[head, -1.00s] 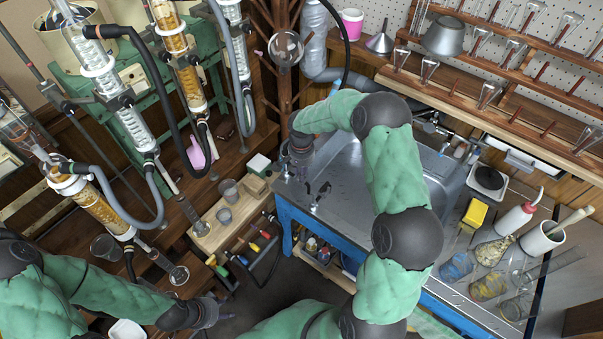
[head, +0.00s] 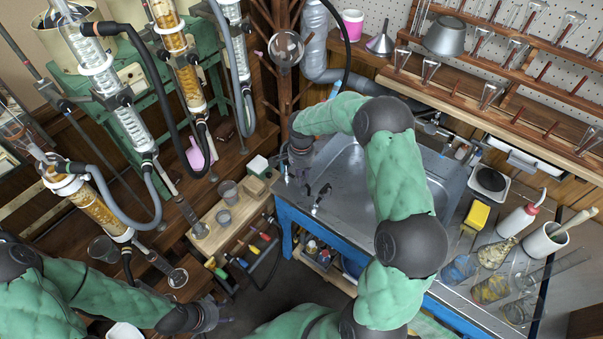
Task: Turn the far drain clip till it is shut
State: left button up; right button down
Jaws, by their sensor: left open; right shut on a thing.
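My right gripper (head: 300,165) is at the left end of the steel sink bench (head: 345,210), pointing down. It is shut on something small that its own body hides. I cannot make out the far drain clip or how far it is turned. A small dark fitting (head: 317,203) stands on the bench edge just below and right of this gripper. My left gripper (head: 213,312) is open and empty, low over the floor at the bottom, left of the middle.
Glass columns with hoses (head: 97,205) stand at the left. A low wooden bench (head: 212,235) with beakers and coloured-handled tools lies between the grippers. A round flask (head: 286,48) hangs above my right gripper. Bottles and flasks (head: 490,289) crowd the bench's right end.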

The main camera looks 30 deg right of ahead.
jog(key=c, duration=1.1)
grip_release()
notch_tip(320, 180, up, 12)
